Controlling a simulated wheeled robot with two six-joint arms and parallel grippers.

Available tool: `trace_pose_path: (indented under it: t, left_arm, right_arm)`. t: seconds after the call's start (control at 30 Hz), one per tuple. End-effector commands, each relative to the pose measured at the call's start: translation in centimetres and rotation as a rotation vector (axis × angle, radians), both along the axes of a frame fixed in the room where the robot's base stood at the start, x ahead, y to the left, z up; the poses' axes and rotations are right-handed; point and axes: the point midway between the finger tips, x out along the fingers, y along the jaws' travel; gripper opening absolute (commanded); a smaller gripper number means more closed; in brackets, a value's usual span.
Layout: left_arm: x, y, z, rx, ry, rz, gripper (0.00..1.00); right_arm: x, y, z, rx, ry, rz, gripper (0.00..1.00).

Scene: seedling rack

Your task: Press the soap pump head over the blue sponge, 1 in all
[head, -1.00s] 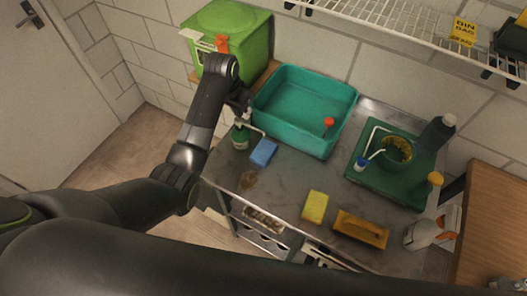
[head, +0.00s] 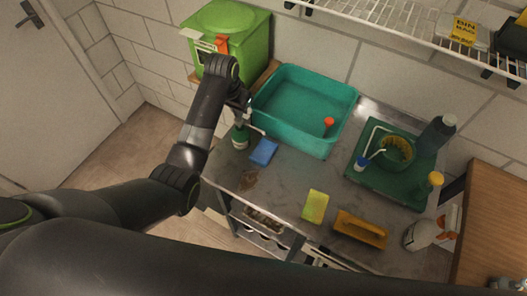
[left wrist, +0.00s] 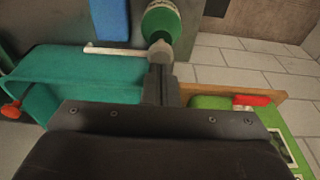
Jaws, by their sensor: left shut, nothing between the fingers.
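The green soap bottle (head: 240,138) stands upright at the left end of the metal table, its white spout (head: 257,130) pointing right above the far edge of the blue sponge (head: 264,152). My left gripper (head: 244,112) is shut and empty, directly over the pump. In the left wrist view, the fingertips (left wrist: 160,68) are at the pump head (left wrist: 158,47); touching seems likely, but I cannot be sure. The bottle (left wrist: 161,22) and sponge (left wrist: 110,18) show at the top there. No soap is visible on the sponge. My right gripper is not in view.
A teal basin (head: 272,98) stands right behind the sponge. A green bin (head: 240,48) is at the back left. A wire shelf (head: 390,22) hangs above.

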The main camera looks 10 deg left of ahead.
Motion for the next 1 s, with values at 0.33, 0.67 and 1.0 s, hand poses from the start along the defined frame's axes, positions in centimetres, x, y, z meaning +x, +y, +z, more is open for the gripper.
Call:
trace_pose_path:
  t: [0.33, 0.67, 1.0]
  left_arm:
    - [0.0, 0.0, -1.4, -0.001, 0.001, 0.000, 0.00]
    - [-0.1, 0.0, -2.6, 0.000, 0.004, 0.000, 0.00]
    - [-0.2, 0.0, -2.6, -0.001, 0.008, 0.000, 0.00]
  right_arm:
    - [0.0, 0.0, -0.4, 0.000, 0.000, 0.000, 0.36]
    - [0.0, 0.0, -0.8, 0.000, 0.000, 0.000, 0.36]
    - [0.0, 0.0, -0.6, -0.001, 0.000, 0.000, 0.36]
